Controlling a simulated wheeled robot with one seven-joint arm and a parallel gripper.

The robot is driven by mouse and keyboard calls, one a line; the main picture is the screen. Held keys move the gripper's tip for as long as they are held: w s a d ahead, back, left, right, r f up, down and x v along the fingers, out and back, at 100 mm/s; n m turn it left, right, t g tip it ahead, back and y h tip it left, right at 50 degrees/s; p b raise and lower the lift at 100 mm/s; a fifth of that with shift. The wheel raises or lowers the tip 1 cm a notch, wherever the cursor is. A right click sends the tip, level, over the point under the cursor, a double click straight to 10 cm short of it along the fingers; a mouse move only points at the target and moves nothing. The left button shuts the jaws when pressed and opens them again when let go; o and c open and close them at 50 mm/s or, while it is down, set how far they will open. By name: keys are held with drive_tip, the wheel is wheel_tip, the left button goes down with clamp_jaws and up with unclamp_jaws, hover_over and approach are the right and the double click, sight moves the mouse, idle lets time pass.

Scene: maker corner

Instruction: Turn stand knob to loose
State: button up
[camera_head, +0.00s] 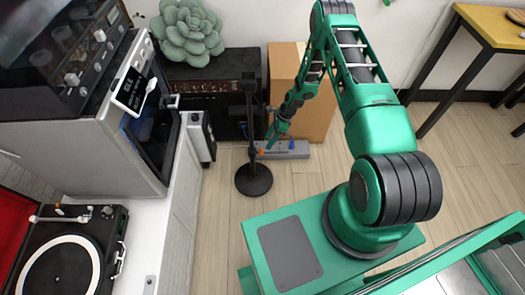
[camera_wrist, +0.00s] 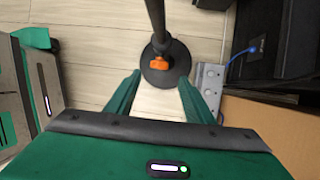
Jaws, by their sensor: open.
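The black stand (camera_head: 253,181) has a round base on the floor and an upright pole. In the wrist view, its pole (camera_wrist: 156,20) runs down from the top edge to the round base. An orange knob (camera_wrist: 158,63) shows at the pole, in line with the gap between my fingers and beyond their tips. My gripper (camera_wrist: 158,85) is open with nothing between its green fingers. In the head view, my gripper (camera_head: 271,141) is low beside the stand's pole, on its right. I cannot tell the knob's turn setting.
A grey metal box (camera_head: 288,150) lies on the floor just right of the stand. A black amplifier (camera_head: 215,95) with a succulent (camera_head: 187,32) on top and a cardboard box (camera_head: 318,122) stand behind. A white cabinet (camera_head: 182,215) is on the left. Floor in front of the stand is clear.

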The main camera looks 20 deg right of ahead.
sight(261, 152)
drive_tip(key=x, duration=0.8)
drive_tip(key=shift+f, duration=0.3)
drive_tip(key=shift+a, duration=0.1)
drive_tip(key=c, duration=1)
